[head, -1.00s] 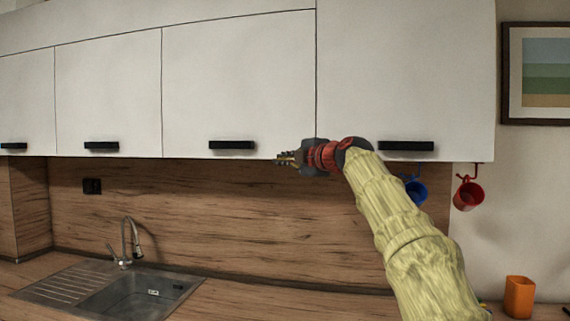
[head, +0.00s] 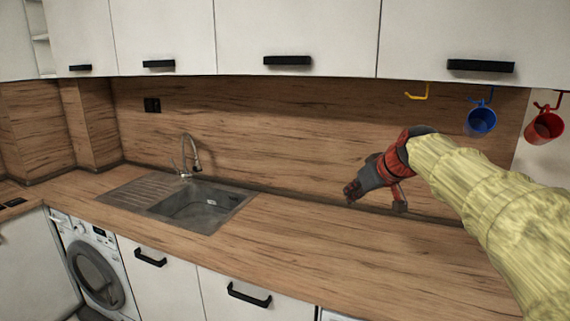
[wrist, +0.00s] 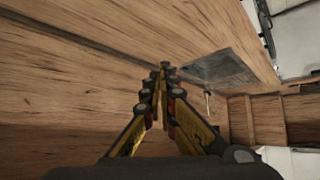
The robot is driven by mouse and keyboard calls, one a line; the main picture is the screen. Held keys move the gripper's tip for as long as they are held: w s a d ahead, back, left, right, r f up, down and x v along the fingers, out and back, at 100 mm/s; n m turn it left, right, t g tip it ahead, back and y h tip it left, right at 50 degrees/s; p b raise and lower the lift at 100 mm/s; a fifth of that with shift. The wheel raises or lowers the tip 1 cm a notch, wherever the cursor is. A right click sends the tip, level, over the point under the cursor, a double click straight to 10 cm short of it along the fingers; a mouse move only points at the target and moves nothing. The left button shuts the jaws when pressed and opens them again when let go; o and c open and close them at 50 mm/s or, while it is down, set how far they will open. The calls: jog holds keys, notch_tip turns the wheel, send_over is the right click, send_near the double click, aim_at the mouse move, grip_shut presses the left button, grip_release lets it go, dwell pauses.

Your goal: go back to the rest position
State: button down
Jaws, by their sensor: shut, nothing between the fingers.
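My gripper (head: 352,192) is in the head view, right of the middle, in front of the wood splashback and above the worktop. It is held out to the left at the end of my arm in its pale yellow sleeve. In the wrist view my gripper (wrist: 163,68) shows its two yellow and black fingers meeting at the tips, with nothing between them. It touches nothing that I can see.
The oak worktop (head: 300,240) is clear below my gripper. A steel sink (head: 195,208) with a tap (head: 190,155) lies to the left. White wall cupboards (head: 270,30) hang above. A blue mug (head: 481,121) and a red mug (head: 544,127) hang from hooks at right.

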jog(key=s+f+m+g+h+p, duration=0.1)
jog(key=s+f, duration=0.4)
jog(key=s, duration=0.8)
jog(key=s+f+m+g+h, duration=0.1)
jog(key=s+f, duration=0.5)
jog(key=s, duration=0.8)
jog(key=s+d+f+m+g+h+p, duration=0.1)
jog(key=s+f, duration=0.4)
jog(key=s, duration=0.8)
jog(key=shift+s+f+m+p, duration=0.25)
jog(key=shift+m+p, duration=0.05)
jog(key=shift+m, duration=0.5)
